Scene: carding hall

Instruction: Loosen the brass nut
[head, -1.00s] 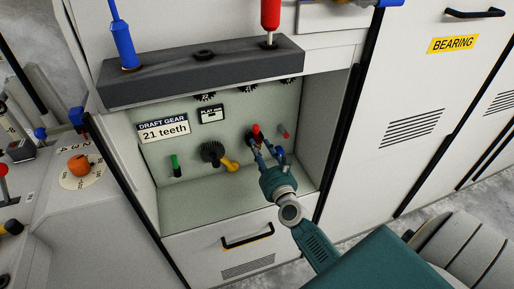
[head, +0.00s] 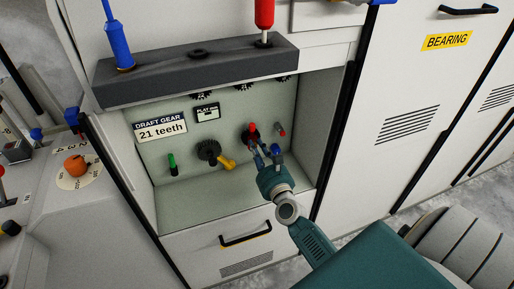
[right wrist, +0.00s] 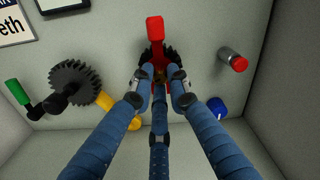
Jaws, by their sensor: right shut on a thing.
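A small brass-coloured part, seemingly the brass nut (right wrist: 160,73), shows between my fingertips in the right wrist view, in front of a dark toothed gear (right wrist: 174,55) and a red lever (right wrist: 155,28). The fingers hide most of it. My right gripper (right wrist: 160,88) is shut on it, with fingers at both sides and one below. In the head view my right gripper (head: 260,147) reaches into the cabinet recess, and the red lever (head: 252,128) shows just past its fingers; the nut cannot be made out there. My left gripper is not in view.
Left of the fingers are a dark gear (head: 209,150), a yellow handle (head: 228,164) and a green handle (head: 172,164). A red-tipped peg (right wrist: 234,60) and a blue knob (right wrist: 216,106) are close on the right. A dark ledge (head: 190,76) overhangs the recess; its floor is clear.

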